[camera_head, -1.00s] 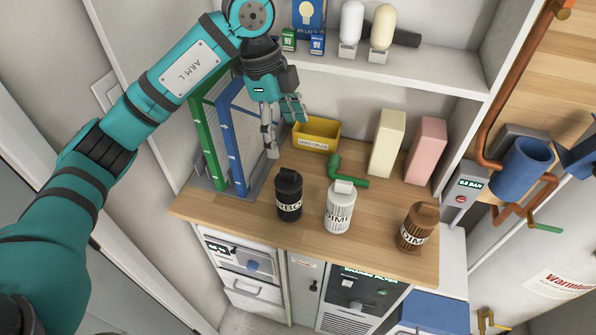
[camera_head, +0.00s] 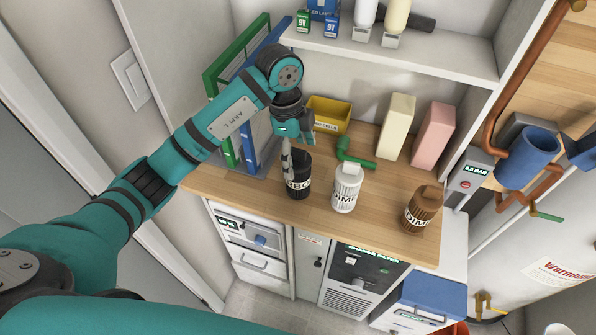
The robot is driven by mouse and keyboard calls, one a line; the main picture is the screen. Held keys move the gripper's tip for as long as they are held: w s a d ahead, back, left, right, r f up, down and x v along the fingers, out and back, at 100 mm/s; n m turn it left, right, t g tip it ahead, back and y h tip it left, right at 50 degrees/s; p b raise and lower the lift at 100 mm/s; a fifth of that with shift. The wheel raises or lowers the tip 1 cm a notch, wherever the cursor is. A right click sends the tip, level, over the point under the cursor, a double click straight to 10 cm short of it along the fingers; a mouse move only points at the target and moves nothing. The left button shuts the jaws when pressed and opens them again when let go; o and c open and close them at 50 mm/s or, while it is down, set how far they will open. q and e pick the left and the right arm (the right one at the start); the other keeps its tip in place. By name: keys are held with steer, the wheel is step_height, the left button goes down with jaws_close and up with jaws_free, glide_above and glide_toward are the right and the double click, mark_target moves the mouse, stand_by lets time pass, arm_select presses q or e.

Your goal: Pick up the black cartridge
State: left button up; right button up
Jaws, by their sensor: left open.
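The black cartridge (camera_head: 299,184) stands upright on the wooden counter (camera_head: 250,204), with white letters on its side. My left gripper (camera_head: 296,158) is open, pointing down at the cartridge's top. One finger overlaps the cartridge's left edge in the picture, and the other shows behind its top right. I cannot tell whether the fingers touch it. Part of the cartridge's upper left is hidden by the finger. My right gripper is not in view.
A white cartridge (camera_head: 346,190) stands close to the right, and a brown one (camera_head: 422,212) farther right. Behind are a green pipe piece (camera_head: 352,158), a yellow bin (camera_head: 329,113), and cream (camera_head: 397,128) and pink (camera_head: 433,137) boxes. Blue (camera_head: 247,150) and green (camera_head: 226,150) frames stand left.

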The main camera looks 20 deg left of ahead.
arm_select(q)
steer(key=f, duration=0.1)
steer(key=d+f+p, duration=0.1)
steer(key=f, duration=0.1)
steer(key=shift+s+f, duration=0.15)
steer(key=shift+f, duration=0.35)
steer(key=c, duration=1.2)
steer(key=shift+c, duration=0.6)
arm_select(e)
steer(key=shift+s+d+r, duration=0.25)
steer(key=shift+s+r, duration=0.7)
arm_select(q)
steer(key=shift+r, duration=0.1)
